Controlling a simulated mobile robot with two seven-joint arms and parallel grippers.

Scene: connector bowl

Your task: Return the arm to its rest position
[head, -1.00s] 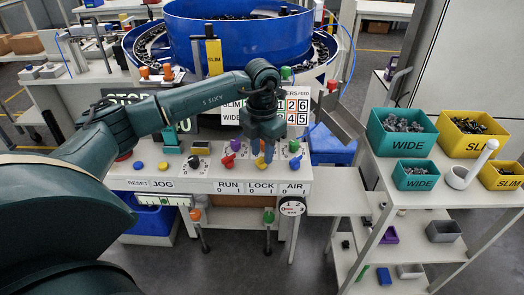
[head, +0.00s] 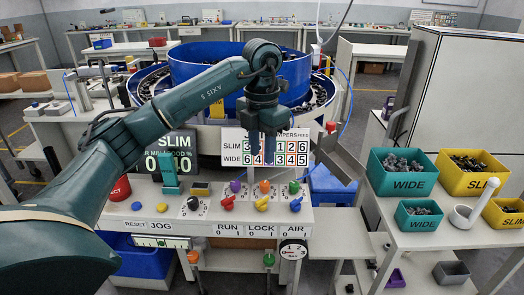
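My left arm (head: 205,90) reaches in from the left over the control panel. Its gripper (head: 262,155) points down in front of the white SLIM/WIDE number board (head: 235,146), hiding part of it. Its two dark fingers look apart, with nothing seen between them. The fingertips show above the row of coloured switches, apart from the orange knob (head: 265,187) and the yellow one (head: 262,204). My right gripper is out of view.
A large blue bowl feeder (head: 215,65) stands behind the arm. A dark SLIM display (head: 168,153) and red button (head: 120,188) are at left.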

